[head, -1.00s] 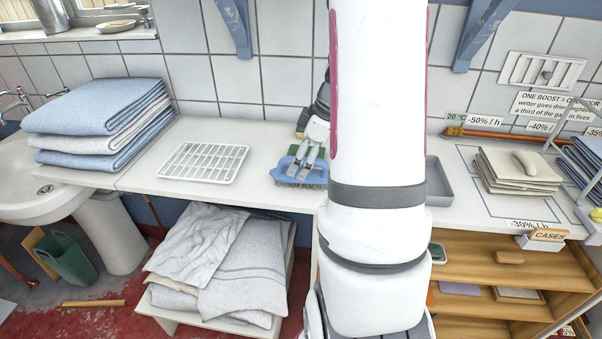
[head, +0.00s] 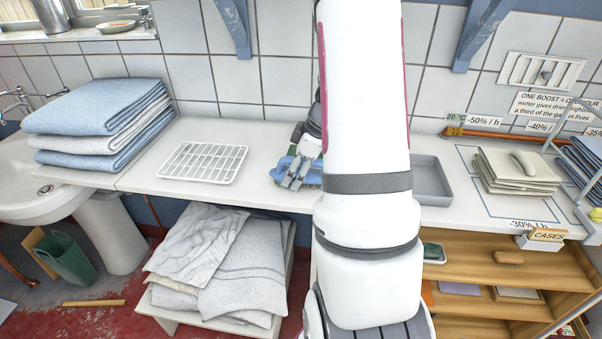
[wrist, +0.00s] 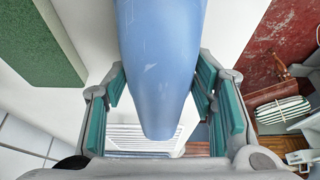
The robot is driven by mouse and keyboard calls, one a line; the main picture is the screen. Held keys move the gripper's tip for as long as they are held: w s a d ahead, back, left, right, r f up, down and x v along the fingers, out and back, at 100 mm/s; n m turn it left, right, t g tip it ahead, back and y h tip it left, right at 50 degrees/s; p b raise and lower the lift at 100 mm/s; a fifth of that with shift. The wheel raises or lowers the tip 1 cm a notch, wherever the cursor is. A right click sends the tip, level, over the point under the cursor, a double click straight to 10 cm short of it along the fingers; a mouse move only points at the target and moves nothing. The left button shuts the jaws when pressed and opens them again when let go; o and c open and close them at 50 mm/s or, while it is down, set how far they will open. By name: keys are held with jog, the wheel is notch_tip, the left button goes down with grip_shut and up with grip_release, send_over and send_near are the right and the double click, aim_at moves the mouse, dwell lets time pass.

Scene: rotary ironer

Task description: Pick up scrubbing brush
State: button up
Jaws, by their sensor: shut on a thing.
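The scrubbing brush is a blue, smooth-bodied thing at the middle of the white counter in the head view (head: 313,179). In the wrist view its blue body (wrist: 158,65) runs between the two teal-padded fingers. My gripper (head: 294,178) is shut on the brush from above, and it shows in the wrist view (wrist: 165,95) with a pad on each side of the body. My fingers hide part of the brush in the head view. I cannot tell whether its bristles are clear of the counter.
A green block (wrist: 40,45) lies beside the brush. A white rack (head: 203,162) stands left on the counter, with folded towels (head: 95,120) beyond. A grey tray (head: 430,180) is right of my arm. Bare counter (head: 258,180) lies between rack and brush.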

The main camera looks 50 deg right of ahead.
notch_tip(320, 180, up, 10)
jog(key=shift+r, duration=0.1)
dwell(0.5)
